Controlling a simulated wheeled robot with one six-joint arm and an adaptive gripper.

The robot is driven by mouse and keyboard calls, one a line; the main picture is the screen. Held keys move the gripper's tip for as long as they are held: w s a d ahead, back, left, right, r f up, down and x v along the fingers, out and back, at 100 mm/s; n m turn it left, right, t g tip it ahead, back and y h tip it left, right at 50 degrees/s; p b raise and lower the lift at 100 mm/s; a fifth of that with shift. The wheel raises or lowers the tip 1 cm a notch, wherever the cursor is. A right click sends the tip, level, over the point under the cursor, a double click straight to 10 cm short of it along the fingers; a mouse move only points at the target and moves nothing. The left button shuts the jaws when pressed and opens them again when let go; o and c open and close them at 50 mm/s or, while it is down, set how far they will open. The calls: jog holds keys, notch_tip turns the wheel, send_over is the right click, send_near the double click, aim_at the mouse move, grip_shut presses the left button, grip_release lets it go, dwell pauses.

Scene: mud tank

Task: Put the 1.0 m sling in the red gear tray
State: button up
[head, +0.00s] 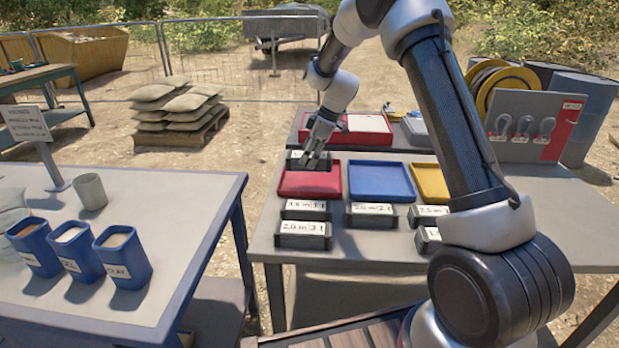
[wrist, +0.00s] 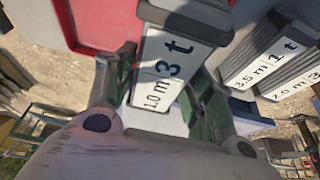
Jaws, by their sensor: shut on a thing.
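My gripper (head: 317,155) is shut on a dark block with a white label, the 1.0 m sling (head: 299,158). The wrist view shows the label reading "1.0 m 3 t" on the sling (wrist: 165,75), between the fingers of my gripper (wrist: 160,95). In the head view the sling is at the back edge of the red gear tray (head: 310,183). I cannot tell whether it touches the tray. The tray's visible floor is empty.
A blue tray (head: 381,182) and a yellow tray (head: 430,183) stand to the right of the red one, both looking empty. Several labelled blocks (head: 303,233) lie in front. A red case (head: 345,137) lies behind. A hook board (head: 527,125) stands at right.

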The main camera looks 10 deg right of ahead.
notch_tip(320, 180, down, 7)
jog(key=shift+d+f, duration=0.15)
jog(key=shift+f, duration=0.15)
jog(key=o, duration=1.3)
